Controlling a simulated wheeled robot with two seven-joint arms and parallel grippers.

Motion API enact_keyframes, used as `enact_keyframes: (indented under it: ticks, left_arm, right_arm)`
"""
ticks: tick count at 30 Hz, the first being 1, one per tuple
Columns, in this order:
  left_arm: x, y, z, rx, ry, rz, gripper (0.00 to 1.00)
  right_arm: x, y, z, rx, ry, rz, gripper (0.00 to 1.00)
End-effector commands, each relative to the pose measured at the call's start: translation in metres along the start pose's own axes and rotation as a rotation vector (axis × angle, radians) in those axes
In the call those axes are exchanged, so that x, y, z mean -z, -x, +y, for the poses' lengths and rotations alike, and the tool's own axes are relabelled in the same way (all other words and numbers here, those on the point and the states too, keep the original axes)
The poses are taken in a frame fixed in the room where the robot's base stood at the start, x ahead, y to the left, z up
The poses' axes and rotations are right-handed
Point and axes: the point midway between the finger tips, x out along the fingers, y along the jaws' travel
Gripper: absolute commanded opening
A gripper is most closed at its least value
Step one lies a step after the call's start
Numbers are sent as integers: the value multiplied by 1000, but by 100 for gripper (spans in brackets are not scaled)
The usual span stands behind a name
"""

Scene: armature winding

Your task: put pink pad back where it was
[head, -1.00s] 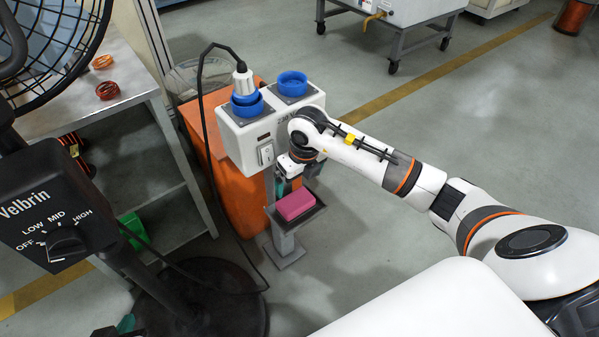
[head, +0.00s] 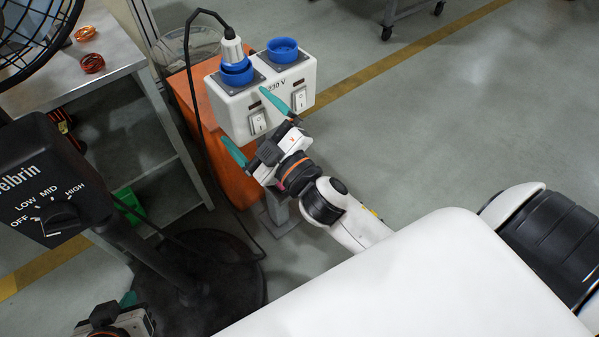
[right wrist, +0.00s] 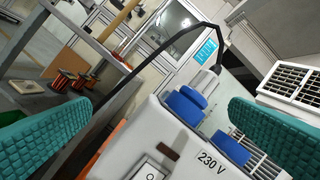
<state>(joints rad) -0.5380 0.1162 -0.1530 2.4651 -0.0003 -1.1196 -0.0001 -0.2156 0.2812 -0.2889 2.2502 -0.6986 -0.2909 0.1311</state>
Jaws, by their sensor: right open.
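Only the stand's grey foot (head: 281,222) shows beside my arm. My right gripper (head: 245,115) is open and empty, its two teal fingers spread in front of the white 230 V socket box (head: 240,112). In the right wrist view the open right gripper (right wrist: 158,102) faces the box (right wrist: 140,135), one finger on each side of the picture. My left gripper (head: 122,312) is partly seen at the bottom left, with one teal finger showing; its opening is unclear.
A white plug (head: 232,52) sits in the box's left blue socket; its black cable (head: 188,60) hangs down the left side. The right blue socket (head: 283,48) is empty. A fan's control panel (head: 50,190) and a metal table (head: 110,65) stand at left.

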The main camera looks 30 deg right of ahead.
Motion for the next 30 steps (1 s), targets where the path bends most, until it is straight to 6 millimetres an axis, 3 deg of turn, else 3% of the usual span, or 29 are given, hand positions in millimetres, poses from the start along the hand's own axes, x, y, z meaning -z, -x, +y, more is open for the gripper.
enact_keyframes:
  ticks: [3, 6, 9, 12, 16, 30]
  left_arm:
    - [0, 0, 0, 0, 0, 0, 0]
    - [0, 0, 0, 0, 0, 0, 0]
    - [0, 0, 0, 0, 0, 0, 0]
    - [0, 0, 0, 0, 0, 0, 0]
    - [0, 0, 0, 0, 0, 0, 0]
    - [-1, 0, 0, 1, 0, 0, 0]
  right_arm:
    - [56, 42, 15, -43, -257, 358, 100]
    - [84, 85, 40, -131, -425, 606, 100]
    - [94, 122, 63, -225, -542, 781, 100]
    - [96, 146, 78, -296, -610, 881, 100]
    - [95, 158, 86, -335, -642, 927, 100]
    - [95, 158, 86, -336, -641, 928, 100]
